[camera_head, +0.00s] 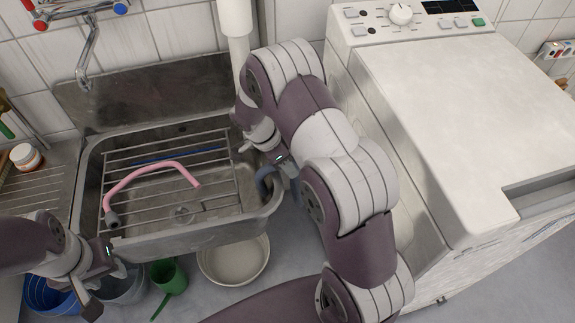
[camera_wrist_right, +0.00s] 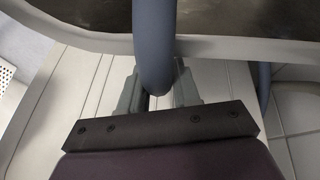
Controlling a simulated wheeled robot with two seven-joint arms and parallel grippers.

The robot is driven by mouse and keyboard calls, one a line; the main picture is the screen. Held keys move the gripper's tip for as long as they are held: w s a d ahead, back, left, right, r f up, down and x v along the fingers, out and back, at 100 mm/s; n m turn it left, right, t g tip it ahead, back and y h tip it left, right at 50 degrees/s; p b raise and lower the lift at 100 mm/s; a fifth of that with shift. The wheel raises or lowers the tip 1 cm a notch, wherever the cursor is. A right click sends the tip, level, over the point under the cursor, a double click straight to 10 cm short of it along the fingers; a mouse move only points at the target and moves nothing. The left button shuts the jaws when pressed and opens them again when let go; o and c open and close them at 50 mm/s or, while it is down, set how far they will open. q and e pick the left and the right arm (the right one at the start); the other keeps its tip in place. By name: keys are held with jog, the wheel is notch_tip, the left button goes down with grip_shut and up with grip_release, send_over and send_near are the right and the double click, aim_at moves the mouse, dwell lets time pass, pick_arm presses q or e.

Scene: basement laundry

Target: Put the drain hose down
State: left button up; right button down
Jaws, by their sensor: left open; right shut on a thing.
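The grey-blue drain hose (camera_head: 264,181) bends at the right rim of the steel sink (camera_head: 215,238), partly hidden by my right arm. My right gripper (camera_head: 279,160) is at that rim, shut on the hose. In the right wrist view the hose (camera_wrist_right: 153,42) comes down from the top, across the sink rim, to between the fingers of my right gripper (camera_wrist_right: 157,92). Another blue-grey length shows at the right of that view. My left gripper (camera_head: 106,283) is open and empty, low at the sink's front left corner.
A wire rack (camera_head: 150,200) lies across the sink with a pink hose (camera_head: 150,168) on it. Below the sink are a cream basin (camera_head: 235,262), a green watering can (camera_head: 170,276) and a blue bucket (camera_head: 45,297). A white washing machine (camera_head: 440,110) stands right of my right arm.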

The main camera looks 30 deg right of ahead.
jog(key=c, duration=0.9)
grip_release()
jog(key=shift+o, duration=0.5)
